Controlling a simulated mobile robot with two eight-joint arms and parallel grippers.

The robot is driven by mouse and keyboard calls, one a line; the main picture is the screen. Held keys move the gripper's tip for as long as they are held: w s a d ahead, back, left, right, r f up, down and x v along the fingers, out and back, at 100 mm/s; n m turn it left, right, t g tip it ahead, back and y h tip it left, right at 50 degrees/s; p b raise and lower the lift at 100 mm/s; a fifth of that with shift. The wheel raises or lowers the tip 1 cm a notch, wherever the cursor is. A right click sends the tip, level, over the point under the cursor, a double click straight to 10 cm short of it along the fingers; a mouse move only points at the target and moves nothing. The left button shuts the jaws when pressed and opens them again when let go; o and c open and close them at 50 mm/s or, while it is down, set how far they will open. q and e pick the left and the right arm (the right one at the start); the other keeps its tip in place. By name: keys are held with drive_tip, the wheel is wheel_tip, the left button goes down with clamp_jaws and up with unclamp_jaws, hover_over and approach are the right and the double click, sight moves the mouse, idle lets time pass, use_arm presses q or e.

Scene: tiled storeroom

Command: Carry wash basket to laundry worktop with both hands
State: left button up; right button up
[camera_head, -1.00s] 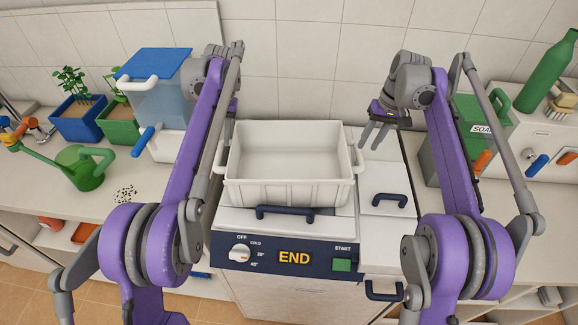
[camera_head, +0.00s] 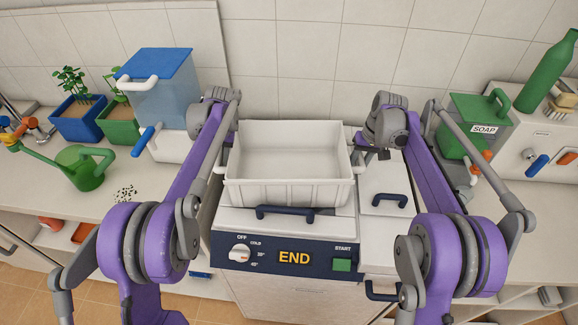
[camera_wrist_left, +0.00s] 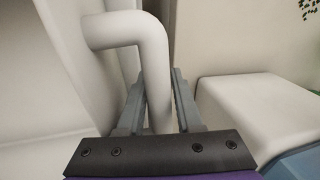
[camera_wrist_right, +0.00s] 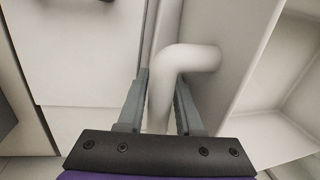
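The wash basket (camera_head: 288,188) is a white, empty, ribbed tub standing upright on top of the washing machine (camera_head: 290,257). My left gripper (camera_wrist_left: 160,100) is at its left handle; the fingers stand on either side of the white bar (camera_wrist_left: 153,65), open around it. My right gripper (camera_wrist_right: 161,100) is at the right handle (camera_wrist_right: 166,80), its fingers also on either side of the bar with narrow gaps showing. In the head view my arms largely hide both grippers. Worktop surfaces lie to the left (camera_head: 128,222) and right of the machine.
On the left worktop stand a green watering can (camera_head: 82,167), potted plants (camera_head: 77,105) and a blue-lidded bin (camera_head: 158,85). On the right are a green soap box (camera_head: 475,125) and a green bottle (camera_head: 548,70). A tiled wall rises behind.

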use_arm(q)
drive_tip(key=shift+c, duration=0.2)
use_arm(e)
drive_tip(key=shift+c, duration=0.2)
use_arm(q)
clamp_jaws()
use_arm(e)
clamp_jaws()
idle(0.6)
